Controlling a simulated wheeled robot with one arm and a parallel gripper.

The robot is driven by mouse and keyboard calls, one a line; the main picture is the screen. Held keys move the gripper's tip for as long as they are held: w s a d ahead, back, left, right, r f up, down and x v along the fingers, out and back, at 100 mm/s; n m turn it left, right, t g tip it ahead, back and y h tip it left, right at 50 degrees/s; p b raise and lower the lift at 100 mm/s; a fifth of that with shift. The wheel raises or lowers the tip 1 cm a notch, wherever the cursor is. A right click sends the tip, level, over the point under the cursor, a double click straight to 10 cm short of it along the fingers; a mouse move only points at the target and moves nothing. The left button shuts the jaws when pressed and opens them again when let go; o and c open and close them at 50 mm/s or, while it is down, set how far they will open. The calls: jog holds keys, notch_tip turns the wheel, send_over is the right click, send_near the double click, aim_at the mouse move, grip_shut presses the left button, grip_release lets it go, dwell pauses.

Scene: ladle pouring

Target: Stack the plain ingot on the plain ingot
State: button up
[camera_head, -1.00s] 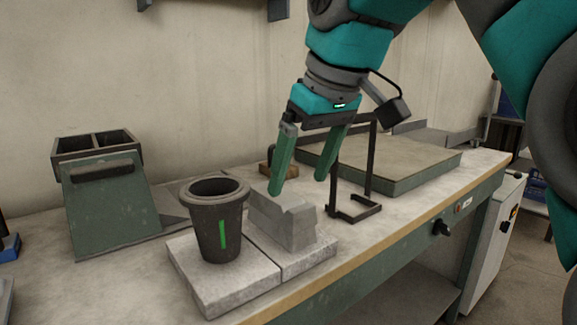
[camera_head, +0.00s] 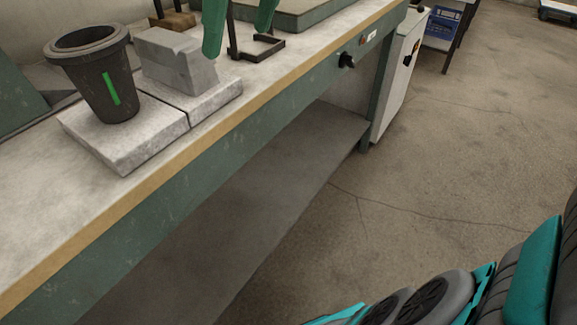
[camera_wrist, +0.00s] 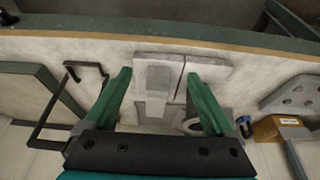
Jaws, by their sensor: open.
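Grey plain ingot metal (camera_head: 175,62) sits on a pale slab beside the dark crucible. Its outline is stepped, like one block on another, but I cannot tell for sure whether it is two ingots. In the wrist view the grey block (camera_wrist: 157,80) lies between and beyond my fingers. My gripper (camera_head: 237,42) is open, with its green fingers pointing down just right of the block; only the fingers show in the head view. In the wrist view my gripper (camera_wrist: 159,76) has both fingers spread, with a gap to the block on each side.
The dark crucible (camera_head: 105,85) with a green stripe stands on the left pale slab (camera_head: 125,150). A flat green-edged tray (camera_head: 300,12) lies behind. The bench's front edge (camera_head: 190,138) is close to the slabs.

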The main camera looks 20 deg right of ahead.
jog(key=s+d+f+m+g, duration=0.1)
jog(key=s+f, duration=0.3)
jog(key=f, duration=0.8)
jog(key=s+d+f+m+g+h, duration=0.1)
jog(key=s+f, duration=0.4)
jog(key=f, duration=0.6)
jog(key=s+d+f+m+g+h, duration=0.1)
jog(key=s+d+f+m+g, duration=0.2)
jog(key=f, duration=0.9)
jog(key=shift+s+f+m, duration=0.3)
jog(key=shift+s+m, duration=0.45)
jog(key=shift+m, duration=0.05)
